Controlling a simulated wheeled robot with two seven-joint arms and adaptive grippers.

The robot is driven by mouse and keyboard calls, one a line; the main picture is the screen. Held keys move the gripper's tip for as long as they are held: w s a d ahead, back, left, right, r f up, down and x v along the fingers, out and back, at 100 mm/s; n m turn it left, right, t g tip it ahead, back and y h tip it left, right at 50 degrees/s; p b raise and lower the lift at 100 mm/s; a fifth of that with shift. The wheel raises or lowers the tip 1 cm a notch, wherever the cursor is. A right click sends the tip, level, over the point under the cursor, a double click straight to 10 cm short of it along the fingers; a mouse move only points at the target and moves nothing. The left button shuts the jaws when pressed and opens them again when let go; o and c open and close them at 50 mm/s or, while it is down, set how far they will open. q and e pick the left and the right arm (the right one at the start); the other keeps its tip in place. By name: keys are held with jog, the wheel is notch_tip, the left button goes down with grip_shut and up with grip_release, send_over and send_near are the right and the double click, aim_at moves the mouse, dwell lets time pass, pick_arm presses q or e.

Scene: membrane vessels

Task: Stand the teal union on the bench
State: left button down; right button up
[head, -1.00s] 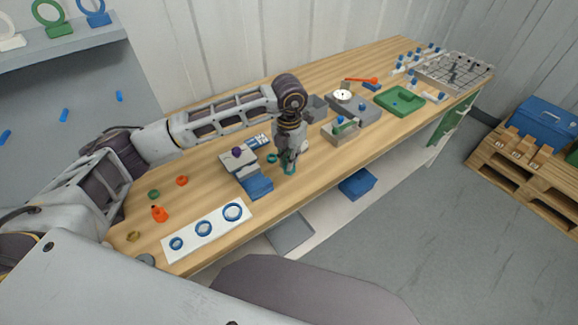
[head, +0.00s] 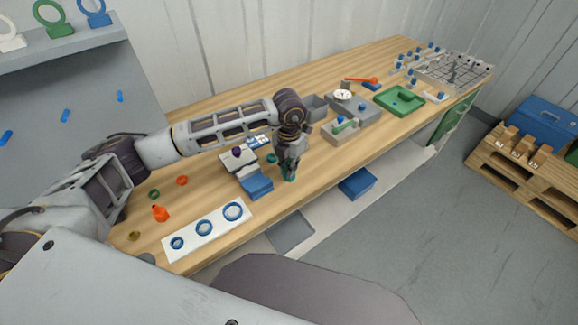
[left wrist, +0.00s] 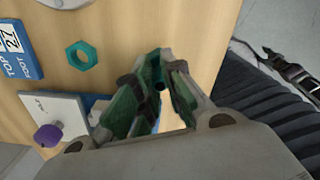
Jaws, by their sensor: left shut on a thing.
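My left gripper (head: 289,174) is shut on the teal union and points down at the bench's front part, right of a blue block. The teal union (left wrist: 155,66) shows only in part between the fingertips in the left wrist view, with a dark opening in it. The fingers hide most of it, and I cannot tell whether it touches the bench (head: 330,165). A separate teal hexagonal nut (left wrist: 81,55) lies flat on the wood, left of the gripper; it also shows in the head view (head: 271,158). My right gripper is not in view.
A blue block (head: 257,186) and a grey stand with a purple knob (head: 237,152) are left of the gripper. A white plate with blue rings (head: 204,228) lies front left. Grey bins (head: 345,131) stand to the right. The bench's front edge is near.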

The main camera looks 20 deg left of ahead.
pick_arm(q)
jog(key=shift+f, duration=0.1)
jog(key=c, duration=1.5)
grip_release()
